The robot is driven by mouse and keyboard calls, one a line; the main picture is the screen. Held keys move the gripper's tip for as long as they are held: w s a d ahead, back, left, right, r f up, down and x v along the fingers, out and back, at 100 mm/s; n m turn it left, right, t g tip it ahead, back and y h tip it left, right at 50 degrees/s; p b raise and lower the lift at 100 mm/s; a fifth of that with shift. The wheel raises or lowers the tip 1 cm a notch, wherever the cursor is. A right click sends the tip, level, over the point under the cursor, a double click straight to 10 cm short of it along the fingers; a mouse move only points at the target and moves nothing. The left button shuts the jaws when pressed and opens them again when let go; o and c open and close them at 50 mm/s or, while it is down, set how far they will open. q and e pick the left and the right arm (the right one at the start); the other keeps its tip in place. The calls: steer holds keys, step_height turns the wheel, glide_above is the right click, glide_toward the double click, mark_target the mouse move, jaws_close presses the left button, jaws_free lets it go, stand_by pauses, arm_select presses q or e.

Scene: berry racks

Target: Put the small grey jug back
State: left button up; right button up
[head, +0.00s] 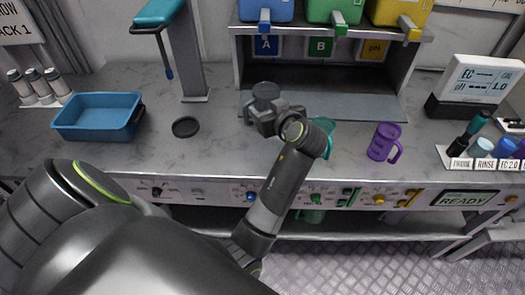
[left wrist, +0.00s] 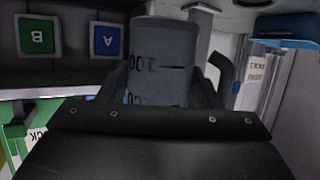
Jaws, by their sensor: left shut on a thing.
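My left gripper (head: 268,115) is shut on the small grey jug (head: 265,91) above the counter, in front of the dispenser bay. In the left wrist view the grey jug (left wrist: 165,60) stands between the fingers, with dark measuring marks on its wall and its handle at the right. Whether its base touches the counter is hidden by the gripper. A dark round disc (head: 185,127) lies on the counter to the left of the gripper. My right gripper is not in view.
A teal jug (head: 327,128) stands partly hidden just right of my gripper. A purple jug (head: 384,141) stands further right. A blue tub (head: 98,124) and a grey post (head: 188,60) are at the left. Counter around the disc is clear.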

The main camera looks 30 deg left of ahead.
arm_select(q)
steer(key=shift+n+g+y, duration=0.3)
steer(key=shift+n+g, duration=0.2)
steer(key=f, duration=0.5)
steer(key=f+p, duration=0.1)
steer(key=f, duration=0.1)
steer(key=shift+s+a+f, duration=0.2)
steer(key=shift+s+a, duration=0.15)
steer(key=shift+a, duration=0.05)
step_height(320, 180, down, 4)
steer(key=shift+f+p, duration=0.1)
steer(key=shift+p, duration=0.2)
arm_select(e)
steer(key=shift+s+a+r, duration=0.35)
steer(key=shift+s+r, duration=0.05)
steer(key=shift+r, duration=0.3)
arm_select(q)
steer(key=shift+f, duration=0.15)
steer(key=o, duration=1.3)
steer(key=shift+c, duration=0.2)
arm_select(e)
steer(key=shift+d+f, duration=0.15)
arm_select(q)
steer(key=shift+r, duration=0.25)
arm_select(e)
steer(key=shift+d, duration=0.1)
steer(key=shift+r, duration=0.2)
